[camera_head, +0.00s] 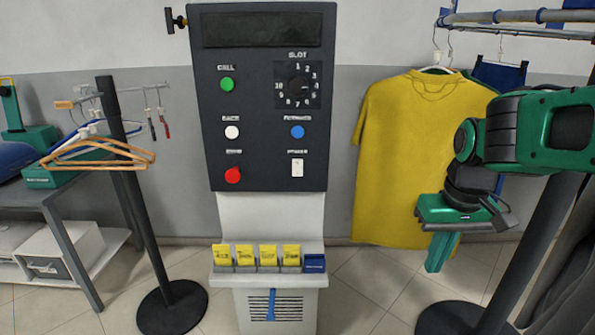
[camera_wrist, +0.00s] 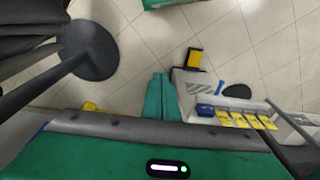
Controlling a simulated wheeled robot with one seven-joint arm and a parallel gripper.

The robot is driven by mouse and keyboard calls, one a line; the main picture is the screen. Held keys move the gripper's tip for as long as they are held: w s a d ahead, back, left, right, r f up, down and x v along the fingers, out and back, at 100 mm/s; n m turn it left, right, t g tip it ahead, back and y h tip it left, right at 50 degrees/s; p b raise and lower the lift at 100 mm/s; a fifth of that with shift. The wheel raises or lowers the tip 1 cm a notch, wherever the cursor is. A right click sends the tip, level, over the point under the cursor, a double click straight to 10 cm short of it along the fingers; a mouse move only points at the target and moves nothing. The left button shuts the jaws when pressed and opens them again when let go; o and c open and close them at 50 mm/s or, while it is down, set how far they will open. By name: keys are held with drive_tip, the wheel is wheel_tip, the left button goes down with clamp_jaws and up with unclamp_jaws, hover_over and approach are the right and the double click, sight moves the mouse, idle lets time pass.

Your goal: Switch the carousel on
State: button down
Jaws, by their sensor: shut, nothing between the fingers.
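The carousel control panel (camera_head: 262,150) is a dark upright box on a pale pedestal in the middle of the head view. It has a green CALL button (camera_head: 227,84), a numbered SLOT dial (camera_head: 298,85), a white button (camera_head: 232,132), a blue button (camera_head: 297,132) and a red button (camera_head: 233,175).
Yellow tags (camera_head: 257,256) and a blue block (camera_head: 314,263) sit on the pedestal ledge. A yellow shirt (camera_head: 400,150) hangs behind my gripper. A post with a round base (camera_head: 172,306) and wooden hangers (camera_head: 95,153) stand left. Clear floor lies between panel and shirt.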

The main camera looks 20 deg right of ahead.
drive_tip(key=w+a+r+n+t+y, duration=0.1)
drive_tip(key=w+a+r+n, duration=0.3)
drive_tip(key=w, duration=0.4)
drive_tip(key=w+a+r+n+t+y, duration=0.1)
drive_tip(key=w+a+r+n+t, duration=0.1)
drive_tip(key=w+a+r+n, duration=0.3)
drive_tip(key=w+a+r+n+t, duration=0.2)
drive_tip(key=w+a+r+n, duration=0.3)
drive_tip(key=w, duration=0.7)
drive_tip(key=a+n, duration=0.1)
drive_tip(key=n, duration=0.1)
drive_tip(key=shift+w+r+n+t+y, duration=0.2)
drive_tip(key=shift+w+n+t+y, duration=0.1)
drive_tip(key=shift+n+y, duration=0.1)
